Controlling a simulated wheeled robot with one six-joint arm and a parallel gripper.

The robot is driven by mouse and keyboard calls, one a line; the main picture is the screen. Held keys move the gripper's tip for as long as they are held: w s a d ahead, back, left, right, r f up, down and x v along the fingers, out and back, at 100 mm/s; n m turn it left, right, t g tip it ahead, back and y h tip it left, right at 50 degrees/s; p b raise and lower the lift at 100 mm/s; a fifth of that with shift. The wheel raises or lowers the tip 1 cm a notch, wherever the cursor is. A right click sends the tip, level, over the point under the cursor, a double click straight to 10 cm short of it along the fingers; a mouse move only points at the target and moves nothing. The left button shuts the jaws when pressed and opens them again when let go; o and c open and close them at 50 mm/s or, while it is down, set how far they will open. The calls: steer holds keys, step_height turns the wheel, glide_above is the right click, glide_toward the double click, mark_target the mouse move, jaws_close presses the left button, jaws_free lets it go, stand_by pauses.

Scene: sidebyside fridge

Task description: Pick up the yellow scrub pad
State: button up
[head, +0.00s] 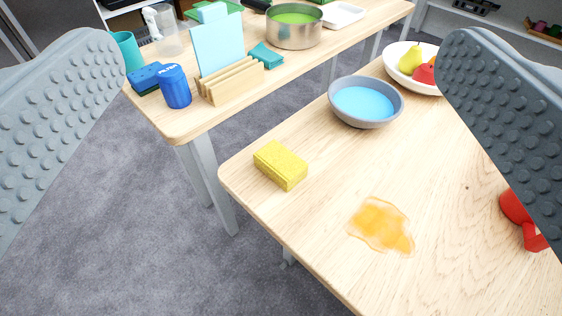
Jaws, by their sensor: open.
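The yellow scrub pad (281,165) is a small block lying on the near wooden table (330,180), close to its left corner. It shows in the head view, a little left of the middle. My gripper (285,140) is open, with one grey studded finger at the left edge and the other at the right edge of the view. The pad appears between the two fingers but farther off, and neither finger touches it. Nothing hides the pad.
An orange spill (381,225) lies right of the pad. A grey bowl with blue liquid (366,102), a white fruit bowl (396,62) and a red object (520,215) share this table. Another table (185,125) behind holds a blue can (175,87), wooden rack (232,83) and pot (294,30).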

steer(key=shift+w, duration=0.1)
steer(key=c, duration=0.4)
steer(key=m+g, duration=1.7)
steer(key=m, duration=1)
glide_above(280, 158)
step_height(280, 158, down, 17)
step_height(280, 158, down, 16)
steer(key=shift+f, duration=0.2)
